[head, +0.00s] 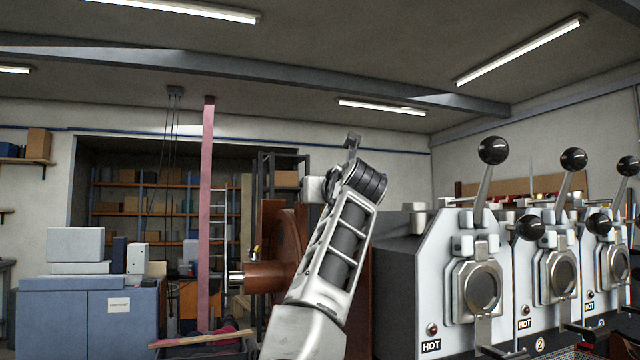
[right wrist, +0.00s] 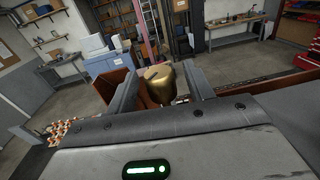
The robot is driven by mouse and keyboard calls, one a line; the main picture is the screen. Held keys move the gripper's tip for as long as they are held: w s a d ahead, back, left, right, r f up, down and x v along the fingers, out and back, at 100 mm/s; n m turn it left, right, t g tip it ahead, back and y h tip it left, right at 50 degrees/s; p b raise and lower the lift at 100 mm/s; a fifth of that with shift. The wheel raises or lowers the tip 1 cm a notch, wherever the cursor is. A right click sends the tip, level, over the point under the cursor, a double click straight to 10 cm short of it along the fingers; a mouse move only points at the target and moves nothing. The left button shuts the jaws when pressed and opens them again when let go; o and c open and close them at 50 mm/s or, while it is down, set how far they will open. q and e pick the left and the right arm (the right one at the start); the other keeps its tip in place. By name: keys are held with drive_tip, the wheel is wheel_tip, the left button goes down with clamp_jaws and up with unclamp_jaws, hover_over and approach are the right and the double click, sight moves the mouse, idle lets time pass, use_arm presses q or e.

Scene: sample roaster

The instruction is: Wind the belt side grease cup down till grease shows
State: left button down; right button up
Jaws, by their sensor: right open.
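In the right wrist view a brass grease cup (right wrist: 159,84) with a rounded, domed top stands between the two fingers of my right gripper (right wrist: 161,72). The fingers are apart, one on each side of the cup, with a gap showing at each side. The cup's lower part is hidden behind the gripper body, and I see no grease. In the head view my right arm rises through the middle and covers what lies behind it. I cannot make out this cup there. My left gripper is not in view.
A brown round housing (head: 290,240) with a shaft (head: 238,276) stands behind my arm; a small brassy fitting (head: 255,252) sits by it. Roaster fronts with black ball levers (head: 492,151) fill the right. A pink post (head: 205,210) and blue cabinet (head: 88,315) stand left.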

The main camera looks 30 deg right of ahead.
drive_tip(key=shift+p+x, duration=0.4)
drive_tip(key=shift+x, duration=0.85)
drive_tip(key=c, duration=1)
drive_tip(key=shift+o, duration=0.2)
drive_tip(key=shift+m+h, duration=0.3)
drive_tip(key=shift+h, duration=0.1)
